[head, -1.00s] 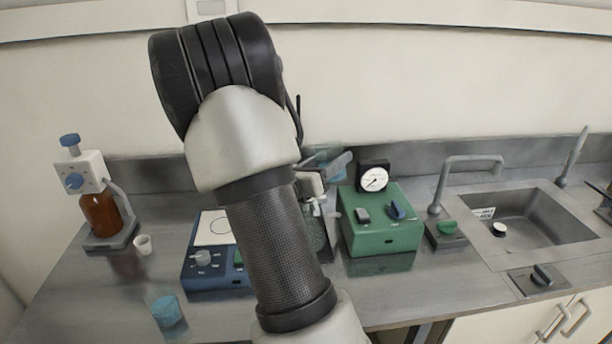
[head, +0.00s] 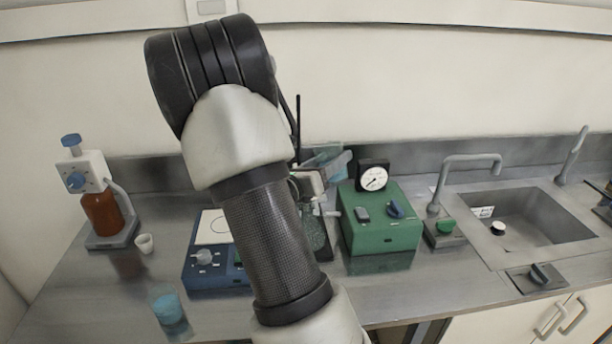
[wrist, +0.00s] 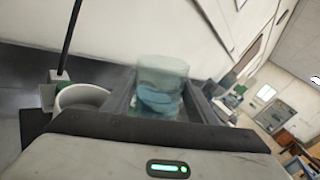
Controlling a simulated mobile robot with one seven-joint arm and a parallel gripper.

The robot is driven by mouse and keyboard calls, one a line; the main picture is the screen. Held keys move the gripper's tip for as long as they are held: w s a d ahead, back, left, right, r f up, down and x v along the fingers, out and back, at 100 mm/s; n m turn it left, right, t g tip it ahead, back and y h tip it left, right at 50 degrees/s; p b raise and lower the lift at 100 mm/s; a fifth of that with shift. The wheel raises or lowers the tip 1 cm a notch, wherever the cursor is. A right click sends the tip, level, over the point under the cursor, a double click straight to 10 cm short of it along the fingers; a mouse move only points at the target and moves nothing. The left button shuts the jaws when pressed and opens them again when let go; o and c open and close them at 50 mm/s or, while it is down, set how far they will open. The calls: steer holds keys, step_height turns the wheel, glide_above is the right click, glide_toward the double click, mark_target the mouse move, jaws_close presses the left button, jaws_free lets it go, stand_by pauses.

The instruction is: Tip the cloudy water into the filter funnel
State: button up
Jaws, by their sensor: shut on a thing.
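My gripper (wrist: 160,108) is shut on a clear beaker (wrist: 162,72) of cloudy bluish water, with a finger on each side. In the head view the beaker (head: 326,156) shows behind my arm, raised above the bench and apparently tilted; its rim and contents are unclear there. The white filter funnel (wrist: 84,97) stands to the left of the beaker in the wrist view, apart from it in the picture. No stream of water is visible. In the head view my arm hides the funnel.
A thin black rod (head: 298,125) rises beside the beaker. A green box (head: 380,225) with a gauge (head: 374,178) stands to the right, a blue stirrer plate (head: 210,262) to the left. A blue-filled cup (head: 170,312), small white cup (head: 145,243) and amber bottle (head: 103,214) stand further left.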

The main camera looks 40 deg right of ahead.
steer(key=shift+r+n+p, duration=0.15)
steer(key=shift+n+p, duration=0.95)
steer(key=shift+p, duration=0.5)
stand_by(0.9)
steer(key=shift+n+p, duration=1.2)
steer(key=shift+p, duration=0.35)
stand_by(1.2)
steer(key=shift+f+n, duration=0.25)
steer(key=shift+n, duration=0.05)
stand_by(0.4)
steer(key=shift+n, duration=0.4)
steer(key=shift+f, duration=0.1)
steer(key=shift+n, duration=0.3)
steer(key=shift+w+f+n, duration=0.1)
steer(key=shift+w+n, duration=0.05)
steer(key=shift+n, duration=0.25)
steer(key=shift+f+n, duration=0.1)
steer(key=shift+n, duration=0.2)
stand_by(0.6)
